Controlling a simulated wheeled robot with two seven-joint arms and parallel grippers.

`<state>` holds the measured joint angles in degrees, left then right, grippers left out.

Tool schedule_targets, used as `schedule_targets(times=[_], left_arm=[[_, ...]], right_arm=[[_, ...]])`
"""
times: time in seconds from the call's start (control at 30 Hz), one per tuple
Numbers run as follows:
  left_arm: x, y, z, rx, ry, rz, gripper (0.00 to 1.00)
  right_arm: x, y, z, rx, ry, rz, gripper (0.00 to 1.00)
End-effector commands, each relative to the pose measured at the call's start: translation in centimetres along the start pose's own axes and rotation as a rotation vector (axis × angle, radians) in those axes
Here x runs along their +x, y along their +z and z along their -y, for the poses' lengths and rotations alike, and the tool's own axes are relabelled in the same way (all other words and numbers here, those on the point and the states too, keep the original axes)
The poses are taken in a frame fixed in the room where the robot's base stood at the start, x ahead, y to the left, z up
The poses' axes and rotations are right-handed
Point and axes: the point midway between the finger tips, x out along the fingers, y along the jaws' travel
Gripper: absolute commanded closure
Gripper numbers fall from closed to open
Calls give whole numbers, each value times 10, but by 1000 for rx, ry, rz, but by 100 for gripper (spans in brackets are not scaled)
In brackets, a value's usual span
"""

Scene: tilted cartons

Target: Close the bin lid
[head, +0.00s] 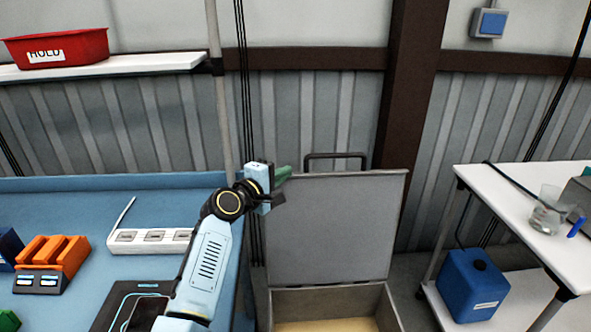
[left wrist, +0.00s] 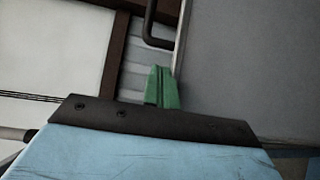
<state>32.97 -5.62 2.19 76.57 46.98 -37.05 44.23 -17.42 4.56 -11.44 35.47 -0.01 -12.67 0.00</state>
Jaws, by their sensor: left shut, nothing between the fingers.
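The bin (head: 325,290) stands on the floor in the middle of the head view, with a tan inside bottom. Its grey lid (head: 330,225) is raised nearly upright, with a dark handle (head: 335,156) at its top edge. The lid fills the right of the left wrist view (left wrist: 250,70). My left gripper (head: 283,176) has green fingers and is at the lid's upper left corner, shut and empty. The fingers also show in the left wrist view (left wrist: 162,88), beside the lid's edge. Whether they touch the lid, I cannot tell. My right gripper is not in view.
A blue workbench (head: 70,200) with a power strip (head: 150,240) and orange holders (head: 52,255) is at left. A white table (head: 510,190) with a glass beaker (head: 548,212) is at right, a blue jug (head: 472,284) on its lower shelf. A brown post (head: 412,90) stands behind.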

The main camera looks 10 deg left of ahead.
Motion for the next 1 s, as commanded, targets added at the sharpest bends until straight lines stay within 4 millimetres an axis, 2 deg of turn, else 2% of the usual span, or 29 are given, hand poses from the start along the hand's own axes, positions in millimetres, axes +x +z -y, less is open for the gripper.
schedule_targets(times=[0.2, 0.4, 0.6, 1.0], left_arm=[[31, 1, 0, -2, 0, 2, 100], [47, 0, 1, -1, 1, 2, 100], [52, 0, 0, 0, 0, 0, 100], [50, -2, 1, 3, 5, -4, 100]], right_arm=[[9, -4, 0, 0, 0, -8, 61], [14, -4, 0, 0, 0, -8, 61], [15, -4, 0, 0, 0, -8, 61], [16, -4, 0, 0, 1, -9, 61]])
